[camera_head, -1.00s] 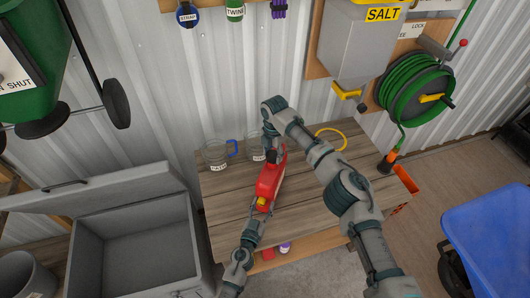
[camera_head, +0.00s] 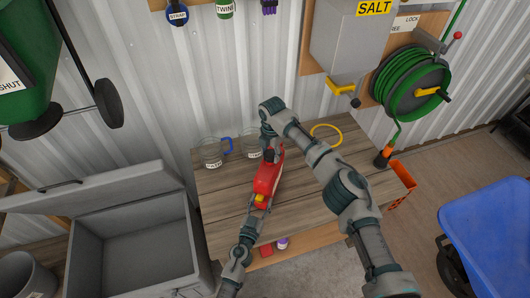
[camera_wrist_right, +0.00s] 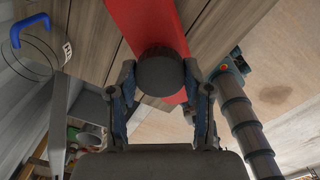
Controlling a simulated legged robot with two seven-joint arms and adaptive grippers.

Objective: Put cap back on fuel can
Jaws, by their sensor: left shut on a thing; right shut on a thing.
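The red fuel can (camera_head: 268,178) stands on the wooden workbench, with a yellow part (camera_head: 259,198) at its near end. My left gripper (camera_head: 256,207) is shut on the can at that near end. My right gripper (camera_head: 267,146) is over the can's far end, shut on the black cap. In the right wrist view the round dark cap (camera_wrist_right: 160,72) sits between the fingers, in front of the red can (camera_wrist_right: 148,24). The cap hides the can's opening, so I cannot tell whether it is seated or just above.
Two glass mugs, one with a blue handle (camera_head: 213,152), stand at the back left of the workbench (camera_head: 225,205). A yellow ring (camera_head: 326,134) lies at the back right. An orange-tipped hose nozzle (camera_head: 383,157) hangs by the right edge. An open grey chest (camera_head: 130,245) is at left.

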